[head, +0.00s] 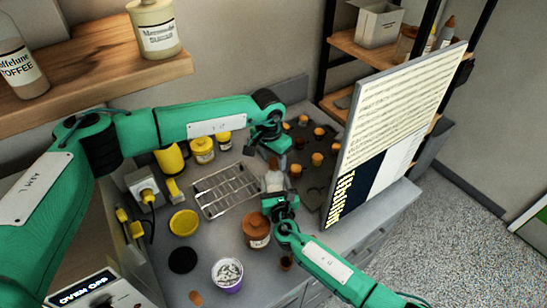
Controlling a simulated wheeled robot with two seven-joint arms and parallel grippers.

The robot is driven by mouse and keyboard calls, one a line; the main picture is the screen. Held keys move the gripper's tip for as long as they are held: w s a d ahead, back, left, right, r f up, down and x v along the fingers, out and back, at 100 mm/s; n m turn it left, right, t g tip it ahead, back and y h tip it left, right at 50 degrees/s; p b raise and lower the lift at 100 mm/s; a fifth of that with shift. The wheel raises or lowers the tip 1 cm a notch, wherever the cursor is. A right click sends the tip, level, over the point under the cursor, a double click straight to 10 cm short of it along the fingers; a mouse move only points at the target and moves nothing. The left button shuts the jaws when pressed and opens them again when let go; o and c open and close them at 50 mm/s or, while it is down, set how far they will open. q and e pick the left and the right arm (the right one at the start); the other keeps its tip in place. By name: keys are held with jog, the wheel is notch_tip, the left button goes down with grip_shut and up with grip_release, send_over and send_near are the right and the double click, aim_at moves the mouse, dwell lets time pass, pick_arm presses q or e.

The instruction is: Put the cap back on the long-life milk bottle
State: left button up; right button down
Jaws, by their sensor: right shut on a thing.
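A small pale bottle (274,181), which looks like the long-life milk bottle, stands roughly upright between my two grippers at the middle of the counter. My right gripper (277,196) comes from the front right and is shut on its lower part. My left gripper (269,150) hangs just above the bottle's top, pointing down. A small dark reddish piece (273,163) shows between the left gripper and the bottle top; it may be the cap. Whether it touches the bottle, and whether the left fingers are closed on it, is too small to tell.
A wire rack (226,190) lies left of the bottle. Several small brown-topped jars (317,159) stand on a dark tray behind right. A brown-lidded jar (256,230), yellow plate (184,222) and purple-white tub (228,274) stand in front. A tall board (390,125) bounds the right side.

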pick_arm(q)
jog(key=shift+r, duration=0.1)
jog(key=shift+r, duration=2.15)
jog(key=shift+c, duration=0.3)
